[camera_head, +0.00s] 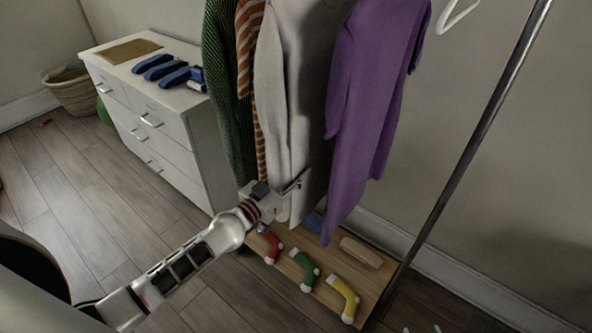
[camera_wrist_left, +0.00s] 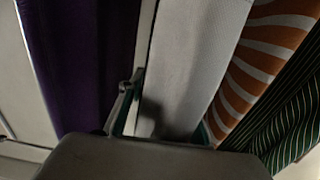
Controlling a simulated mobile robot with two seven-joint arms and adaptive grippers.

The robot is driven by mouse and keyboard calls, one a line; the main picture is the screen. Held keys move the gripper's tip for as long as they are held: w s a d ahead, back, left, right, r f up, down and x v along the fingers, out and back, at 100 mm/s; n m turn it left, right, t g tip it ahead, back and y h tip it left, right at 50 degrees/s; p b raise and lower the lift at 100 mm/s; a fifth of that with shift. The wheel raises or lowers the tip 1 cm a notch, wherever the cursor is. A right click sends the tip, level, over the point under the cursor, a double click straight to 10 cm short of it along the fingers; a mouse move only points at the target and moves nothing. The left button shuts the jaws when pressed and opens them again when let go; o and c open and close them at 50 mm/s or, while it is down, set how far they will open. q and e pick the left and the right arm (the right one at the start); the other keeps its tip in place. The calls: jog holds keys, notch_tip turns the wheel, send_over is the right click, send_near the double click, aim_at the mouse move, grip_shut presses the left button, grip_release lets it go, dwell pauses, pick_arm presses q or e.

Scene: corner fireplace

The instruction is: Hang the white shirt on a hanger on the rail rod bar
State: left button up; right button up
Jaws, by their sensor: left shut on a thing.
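The white shirt (camera_head: 270,100) hangs down between an orange-striped garment and a light grey one in the head view; its top is cut off. My left gripper (camera_head: 291,187) is at the lower part of the pale garments, shut on the white shirt. In the left wrist view the pale cloth (camera_wrist_left: 195,65) runs between the fingers of the gripper (camera_wrist_left: 165,118). An empty white hanger (camera_head: 457,15) shows at the top right. The rail's metal upright (camera_head: 478,140) stands at the right; its rod bar is out of view. My right gripper is not in view.
A purple garment (camera_head: 375,95) hangs to the right, an orange-striped one (camera_head: 250,60) and a dark green one (camera_head: 222,95) to the left. Socks, including a green one (camera_head: 305,270), lie on the wooden base shelf (camera_head: 275,250). A white dresser (camera_head: 190,140) stands left.

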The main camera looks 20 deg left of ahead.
aim_at(275, 189)
pick_arm(q)
jog(key=shift+r, duration=0.1)
jog(key=shift+s+a, duration=0.25)
jog(key=shift+s, duration=0.35)
jog(key=shift+p+v, duration=0.5)
jog(key=shift+v, duration=0.85)
jog(key=shift+s+a, duration=0.25)
jog(key=shift+s, duration=0.4)
jog(key=shift+p+v, duration=0.35)
jog(key=shift+v, duration=0.4)
jog(key=shift+s, duration=0.1)
